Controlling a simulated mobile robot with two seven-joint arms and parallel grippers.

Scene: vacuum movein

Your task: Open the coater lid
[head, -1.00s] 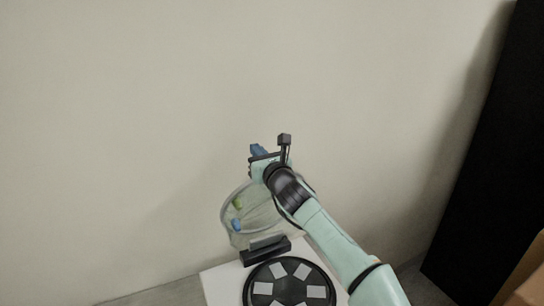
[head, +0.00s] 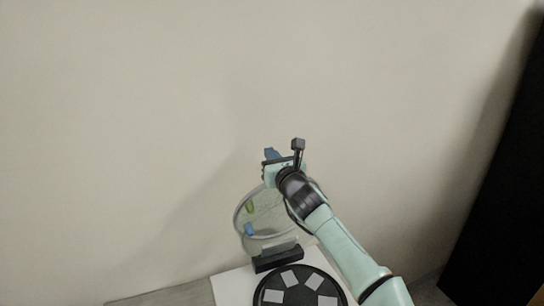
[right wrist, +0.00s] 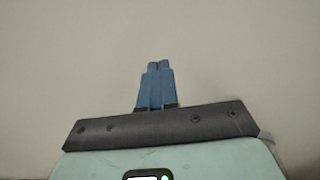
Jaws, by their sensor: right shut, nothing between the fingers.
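The coater lid (head: 243,215) is a clear round cover with a grey rim. It stands raised and tilted back behind the coater's black round plate (head: 272,296), above a dark hinge block (head: 278,259). My right gripper (head: 271,153) is above the lid's upper edge, with its arm passing in front of the lid's right part. In the right wrist view its blue fingers (right wrist: 157,84) are together with nothing between them, against bare wall. Whether it touches the lid cannot be told. My left gripper is not in view.
The black plate carries several pale square pieces and sits on a white base (head: 232,288). A plain wall (head: 130,120) stands close behind. A tall black panel (head: 500,200) stands at the right. The space left of the lid is clear.

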